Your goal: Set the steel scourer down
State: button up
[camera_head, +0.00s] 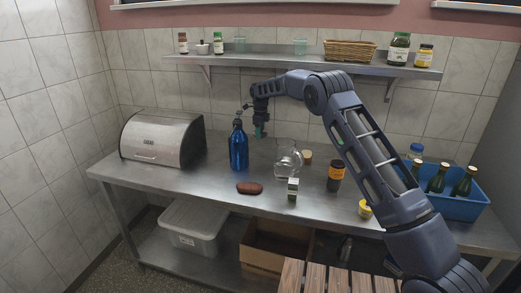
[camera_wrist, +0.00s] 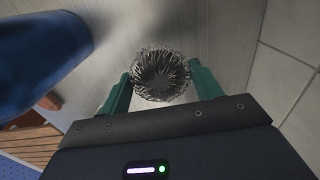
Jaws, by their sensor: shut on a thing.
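The steel scourer (camera_wrist: 160,74) is a round tangle of grey metal curls in the wrist view. My gripper (camera_wrist: 160,82) is shut on it, with one green finger on each side. In the head view my gripper (camera_head: 259,132) points down above the steel counter (camera_head: 220,178), just right of the blue bottle (camera_head: 238,150). The scourer cannot be made out in the head view. I cannot tell from these frames how far it is above the counter.
The blue bottle also fills the upper left of the wrist view (camera_wrist: 35,60). A bread bin (camera_head: 160,138) stands left, a glass jug (camera_head: 288,160) right, a brown oval object (camera_head: 249,188) in front. A blue crate (camera_head: 455,205) with bottles is far right. A shelf (camera_head: 300,62) runs above.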

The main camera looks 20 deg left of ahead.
aim_at(260, 151)
notch_tip(260, 151, down, 8)
jog(key=shift+f, duration=0.2)
jog(key=shift+f, duration=0.15)
dwell(0.4)
jog(key=o, duration=1)
jog(key=shift+c, duration=0.2)
notch_tip(260, 151, up, 12)
jog(key=shift+r, duration=0.15)
